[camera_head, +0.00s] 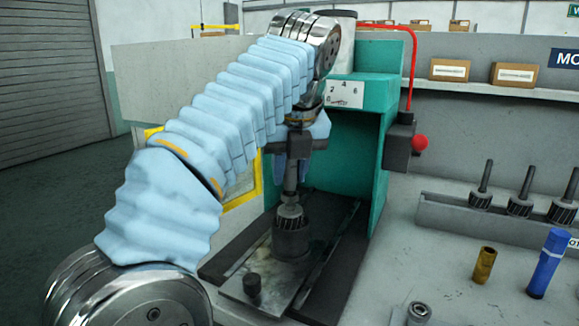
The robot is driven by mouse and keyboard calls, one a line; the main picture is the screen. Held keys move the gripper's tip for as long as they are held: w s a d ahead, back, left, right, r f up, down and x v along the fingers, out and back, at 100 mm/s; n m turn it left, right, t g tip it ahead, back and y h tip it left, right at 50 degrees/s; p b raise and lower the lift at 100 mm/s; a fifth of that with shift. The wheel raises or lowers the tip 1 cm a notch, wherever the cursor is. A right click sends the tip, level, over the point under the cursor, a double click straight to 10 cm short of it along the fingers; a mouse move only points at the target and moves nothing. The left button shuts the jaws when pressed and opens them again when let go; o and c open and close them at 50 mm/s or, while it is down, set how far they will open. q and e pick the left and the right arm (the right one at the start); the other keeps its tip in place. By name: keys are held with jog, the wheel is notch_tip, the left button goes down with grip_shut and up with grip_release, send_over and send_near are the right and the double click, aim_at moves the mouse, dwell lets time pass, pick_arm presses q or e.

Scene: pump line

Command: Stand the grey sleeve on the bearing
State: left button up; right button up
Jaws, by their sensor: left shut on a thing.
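My left arm reaches in from the left, over the press, and its gripper (293,158) points down. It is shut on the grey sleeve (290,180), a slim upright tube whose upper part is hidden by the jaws. My right gripper is not in view.

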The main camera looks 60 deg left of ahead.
pick_arm(q)
jog(key=shift+f, duration=0.45)
jog(key=o, duration=1.1)
jog(key=shift+o, duration=0.2)
jog(key=shift+r, duration=0.1)
notch_tip(320, 180, up, 4)
jog(key=p, duration=0.3)
jog(key=shift+f, duration=0.2)
notch_tip(320, 180, up, 2)
jog(key=shift+r, duration=0.2)
